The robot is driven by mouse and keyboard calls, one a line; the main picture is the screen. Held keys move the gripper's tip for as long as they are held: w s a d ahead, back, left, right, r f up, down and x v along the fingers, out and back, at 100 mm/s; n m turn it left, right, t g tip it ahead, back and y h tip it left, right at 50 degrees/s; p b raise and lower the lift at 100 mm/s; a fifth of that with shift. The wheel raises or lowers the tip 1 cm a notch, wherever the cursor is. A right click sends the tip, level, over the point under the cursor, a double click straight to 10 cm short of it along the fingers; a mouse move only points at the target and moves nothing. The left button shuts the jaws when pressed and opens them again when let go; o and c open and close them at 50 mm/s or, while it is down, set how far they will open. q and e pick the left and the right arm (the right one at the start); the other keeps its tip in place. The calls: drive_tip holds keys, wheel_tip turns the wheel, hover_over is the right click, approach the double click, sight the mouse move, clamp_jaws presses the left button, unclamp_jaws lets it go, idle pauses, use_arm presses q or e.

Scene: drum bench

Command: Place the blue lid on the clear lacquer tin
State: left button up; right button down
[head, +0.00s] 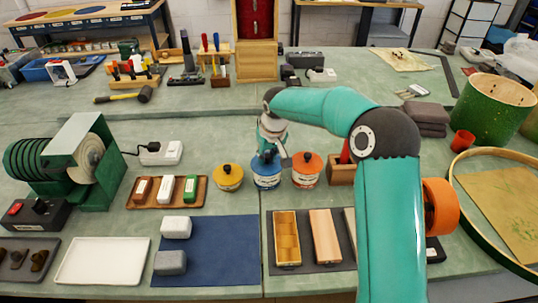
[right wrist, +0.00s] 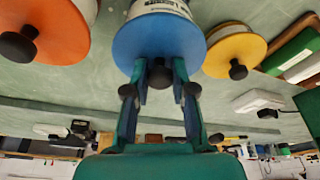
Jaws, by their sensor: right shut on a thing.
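The blue lid (head: 264,169) is on or just over the top of a white tin (head: 267,183) in the head view; I cannot tell if it is fully seated. The tin's label is too small to read. My right gripper (head: 268,154) is above the lid, pointing down. In the right wrist view its fingers (right wrist: 160,76) are shut on the dark knob of the blue lid (right wrist: 150,38), with the white tin (right wrist: 160,5) directly behind the lid. My left gripper is not in view.
A yellow-lidded tin (head: 228,178) stands close on the left and an orange-lidded tin (head: 306,171) close on the right. A wooden tray (head: 138,204) with small blocks lies farther left. A blue mat (head: 225,245) lies in front. The bench behind the tins is mostly clear.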

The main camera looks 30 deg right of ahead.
sight(272, 169)
drive_tip(key=c, duration=1)
unclamp_jaws()
drive_tip(key=shift+o, duration=0.2)
drive_tip(key=v, duration=1.2)
drive_tip(key=shift+b, duration=0.35)
drive_tip(key=shift+w+r, duration=0.15)
